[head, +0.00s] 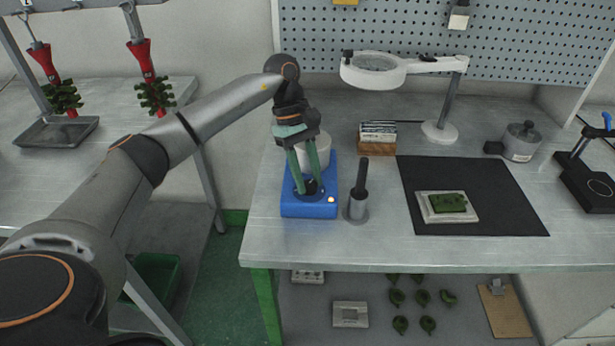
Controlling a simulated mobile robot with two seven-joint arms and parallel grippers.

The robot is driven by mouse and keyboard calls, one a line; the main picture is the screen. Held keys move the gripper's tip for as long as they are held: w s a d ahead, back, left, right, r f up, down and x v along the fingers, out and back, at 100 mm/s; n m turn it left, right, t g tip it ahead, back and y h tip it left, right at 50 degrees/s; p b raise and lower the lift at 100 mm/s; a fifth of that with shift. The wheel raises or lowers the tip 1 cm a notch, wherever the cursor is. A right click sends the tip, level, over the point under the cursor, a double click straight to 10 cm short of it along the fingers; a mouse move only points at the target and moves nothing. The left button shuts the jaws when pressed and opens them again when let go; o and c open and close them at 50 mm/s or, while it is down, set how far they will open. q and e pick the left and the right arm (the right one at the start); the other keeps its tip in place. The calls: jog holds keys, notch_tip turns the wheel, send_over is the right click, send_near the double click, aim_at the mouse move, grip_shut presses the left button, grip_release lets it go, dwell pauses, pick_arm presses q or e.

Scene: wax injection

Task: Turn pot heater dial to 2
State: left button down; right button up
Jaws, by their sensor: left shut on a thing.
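The pot heater (293,207) is a blue box near the left front corner of the metal table, with a pale cylindrical pot (319,148) at its back. Its black dial (312,187) is on the front part of the top. A small light spot shows to the right of the dial. My left gripper (307,186) points down from above with its green fingers shut on the dial. The fingers partly cover the dial, so its setting cannot be read. My right gripper is out of view.
A dark-handled tool in a grey stand (358,195) is just right of the heater. A black mat (500,190) holds a pale block with a green piece. A magnifier lamp (372,70) stands behind. A small metal pot (520,142) is at the back right. The table between has free room.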

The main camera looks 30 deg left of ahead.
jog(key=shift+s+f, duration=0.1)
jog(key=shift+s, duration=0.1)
pick_arm(q)
jog(key=c, duration=0.5)
grip_release()
jog(key=shift+p+v, duration=0.75)
jog(key=shift+v, duration=5.5)
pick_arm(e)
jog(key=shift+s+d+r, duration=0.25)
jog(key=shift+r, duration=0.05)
pick_arm(q)
jog(key=shift+s+d, duration=0.1)
